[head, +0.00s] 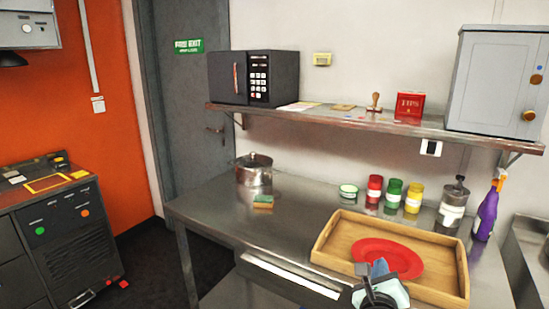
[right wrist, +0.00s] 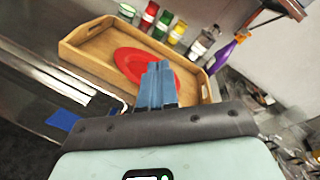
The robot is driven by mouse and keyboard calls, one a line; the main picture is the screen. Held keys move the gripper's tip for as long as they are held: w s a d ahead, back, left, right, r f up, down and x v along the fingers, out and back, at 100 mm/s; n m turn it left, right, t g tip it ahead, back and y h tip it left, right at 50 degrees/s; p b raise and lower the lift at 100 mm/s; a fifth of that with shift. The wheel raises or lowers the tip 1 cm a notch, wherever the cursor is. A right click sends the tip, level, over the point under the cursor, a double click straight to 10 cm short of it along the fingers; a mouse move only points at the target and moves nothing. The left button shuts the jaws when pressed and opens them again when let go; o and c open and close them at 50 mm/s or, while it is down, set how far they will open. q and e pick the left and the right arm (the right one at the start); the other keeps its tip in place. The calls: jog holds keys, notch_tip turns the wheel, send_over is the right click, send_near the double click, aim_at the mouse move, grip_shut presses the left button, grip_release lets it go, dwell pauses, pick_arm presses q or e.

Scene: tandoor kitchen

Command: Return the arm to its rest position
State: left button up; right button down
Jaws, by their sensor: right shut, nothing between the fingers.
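My right gripper (head: 377,270) shows at the bottom of the head view, in front of the near edge of the wooden tray. In the right wrist view its blue fingers (right wrist: 157,68) are together with nothing between them, and they overlap the view of the red plate. The red plate (head: 388,256) lies in the wooden tray (head: 335,228) on the steel table. The plate (right wrist: 133,62) and the tray (right wrist: 85,50) also show in the right wrist view. My left gripper is not in view.
The steel table (head: 215,205) holds a lidded pot (head: 254,172), a sponge (head: 263,201), red, green and yellow jars (head: 394,193), a metal dispenser (head: 453,205) and a purple bottle (head: 487,214). A shelf (head: 350,122) with a microwave (head: 253,78) hangs above. Dark floor (head: 150,255) is open at left.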

notch_tip(320, 180, down, 20)
jog(key=a+n+g+y+p, duration=0.3)
jog(key=n+y, duration=0.1)
jog(key=n, duration=0.6)
jog(key=s+a+f+n+g+y+p, duration=0.1)
jog(key=s+f+n+g, duration=0.1)
jog(key=s+f+n, duration=0.45)
jog(key=s+a+f+n+g+y+p, duration=0.1)
jog(key=s+f+g, duration=0.2)
jog(key=f, duration=0.7)
jog(key=s+a+f+n+g+y+p, duration=0.1)
jog(key=s+a+f+n+g, duration=0.1)
jog(key=s, duration=0.7)
jog(key=s+a+f+n+g+y+p, duration=0.1)
jog(key=s+f+n+g, duration=0.3)
jog(key=s, duration=0.5)
jog(key=s+a+f+n+g+y+p, duration=0.1)
jog(key=s+a+f+n+g+y, duration=0.1)
jog(key=s+f+n, duration=0.3)
jog(key=s+a, duration=0.1)
jog(key=s, duration=0.3)
jog(key=shift+s+g+p, duration=0.35)
jog(key=shift+g, duration=0.05)
